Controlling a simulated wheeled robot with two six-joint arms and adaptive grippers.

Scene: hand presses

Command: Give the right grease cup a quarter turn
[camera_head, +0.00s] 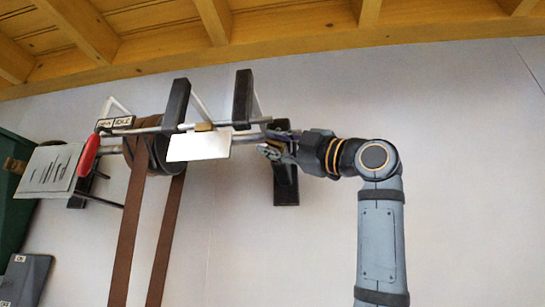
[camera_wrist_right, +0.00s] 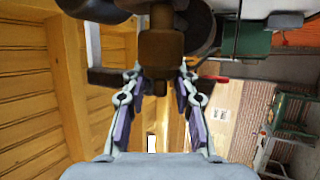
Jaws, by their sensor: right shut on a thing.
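My right gripper (camera_head: 272,148) reaches from the right to the right end of the overhead shaft, at the right black hanger (camera_head: 286,188). In the right wrist view the two fingers of the gripper (camera_wrist_right: 162,84) close from both sides on the right grease cup (camera_wrist_right: 160,50), a brown, brass-like block with a narrower dark end between the fingertips. In the head view the cup is hidden behind the fingers and the hanger parts. My left gripper is not in view.
Brown belts (camera_head: 130,235) hang from a dark pulley (camera_head: 146,150) on the shaft. A white plate (camera_head: 198,146) hangs just left of my right gripper. A red handle (camera_head: 88,155) is farther left. Wooden beams (camera_head: 75,25) run above. The wall at right is clear.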

